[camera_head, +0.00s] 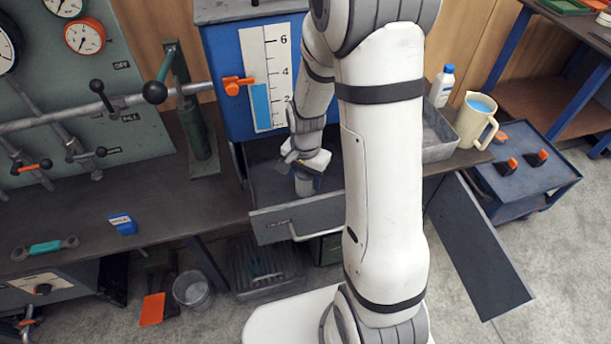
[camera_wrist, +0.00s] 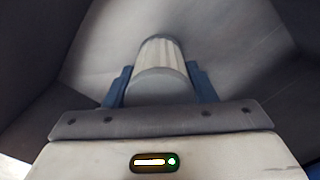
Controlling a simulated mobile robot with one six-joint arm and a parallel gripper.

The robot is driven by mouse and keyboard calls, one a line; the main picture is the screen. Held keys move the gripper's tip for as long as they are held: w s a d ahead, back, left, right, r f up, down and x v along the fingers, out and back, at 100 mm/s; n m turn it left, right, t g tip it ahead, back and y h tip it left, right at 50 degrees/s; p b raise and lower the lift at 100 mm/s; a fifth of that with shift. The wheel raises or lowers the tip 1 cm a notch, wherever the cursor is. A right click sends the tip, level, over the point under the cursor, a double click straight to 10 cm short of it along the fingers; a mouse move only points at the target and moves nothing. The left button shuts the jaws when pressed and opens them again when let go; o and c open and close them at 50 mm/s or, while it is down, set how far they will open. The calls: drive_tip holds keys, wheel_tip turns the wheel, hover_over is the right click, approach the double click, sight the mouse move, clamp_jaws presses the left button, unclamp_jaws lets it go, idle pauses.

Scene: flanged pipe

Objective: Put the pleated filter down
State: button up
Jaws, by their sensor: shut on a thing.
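The pleated filter (camera_wrist: 160,62) is a pale grey ribbed cylinder with a smooth grey end cap. In the wrist view it sits between the two blue fingers of my gripper (camera_wrist: 161,86), which is shut on it. In the head view the filter (camera_head: 305,184) shows as a small grey cylinder below my gripper (camera_head: 309,171). Both are inside the open drawer (camera_head: 297,222) under the blue tank. I cannot tell whether the filter touches the drawer floor.
The blue tank (camera_head: 222,62) with a level scale stands behind the drawer. A grey tray (camera_head: 437,132), a jug (camera_head: 475,122) and a white bottle (camera_head: 442,86) are to the right. A blue box (camera_head: 122,224) and a green-handled wrench (camera_head: 45,247) lie on the bench at left.

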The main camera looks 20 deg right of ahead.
drive_tip(key=shift+f, duration=0.2)
drive_tip(key=o, duration=1.1)
drive_tip(key=shift+r, duration=0.2)
wheel_tip(320, 180, up, 12)
drive_tip(key=shift+f+p, duration=0.1)
drive_tip(key=shift+p, duration=0.7)
drive_tip(key=s+r+n+t, duration=0.2)
drive_tip(key=s+r+n, duration=0.7)
drive_tip(key=s, duration=0.5)
drive_tip(key=shift+r, duration=0.25)
